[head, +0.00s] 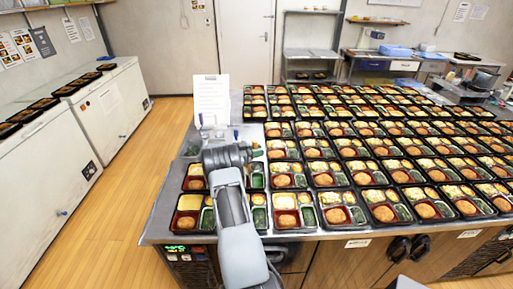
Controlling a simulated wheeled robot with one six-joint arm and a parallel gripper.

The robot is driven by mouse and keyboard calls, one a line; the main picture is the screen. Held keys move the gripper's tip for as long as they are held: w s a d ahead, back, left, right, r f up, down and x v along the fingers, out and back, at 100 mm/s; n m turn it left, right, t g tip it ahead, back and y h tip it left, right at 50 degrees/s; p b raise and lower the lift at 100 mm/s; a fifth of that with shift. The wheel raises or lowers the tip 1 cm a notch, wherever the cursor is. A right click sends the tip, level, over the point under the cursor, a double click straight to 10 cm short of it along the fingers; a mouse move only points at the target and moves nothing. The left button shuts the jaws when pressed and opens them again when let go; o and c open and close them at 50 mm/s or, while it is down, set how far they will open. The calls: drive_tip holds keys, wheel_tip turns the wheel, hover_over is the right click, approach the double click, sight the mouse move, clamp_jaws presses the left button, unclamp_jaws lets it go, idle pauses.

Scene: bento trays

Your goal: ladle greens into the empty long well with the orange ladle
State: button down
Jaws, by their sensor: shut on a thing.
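My gripper (219,131) is at the far end of my arm, over the left end of the tray table. It is small and partly hidden by my wrist. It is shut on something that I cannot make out. I cannot pick out the orange ladle. Black trays with red and green wells stand below and beside my arm. A front tray (290,229) right of my arm has yellow food, an apparently bare red well and a long well of greens (308,216). My arm hides parts of the trays under it, and I cannot tell which long well is empty.
Rows of filled trays cover most of the steel table (168,200). A white sign (211,98) stands behind my gripper, close to it. White chest freezers (112,110) with black trays line the left wall. The wooden floor (120,210) between is clear.

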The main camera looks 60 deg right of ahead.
drive_tip(key=s+a+f+m+t+b, duration=0.4)
drive_tip(key=s+f+m+b, duration=0.3)
drive_tip(key=b, duration=0.7)
drive_tip(key=s+m, duration=0.2)
drive_tip(key=m, duration=0.2)
drive_tip(key=shift+s+a+f+m+y+b, duration=0.2)
drive_tip(key=shift+s+f+m+y+b, duration=0.1)
drive_tip(key=shift+f+m+y, duration=0.1)
drive_tip(key=shift+s+b, duration=0.1)
drive_tip(key=shift+b, duration=0.25)
drive_tip(key=shift+a, duration=0.1)
idle(1.0)
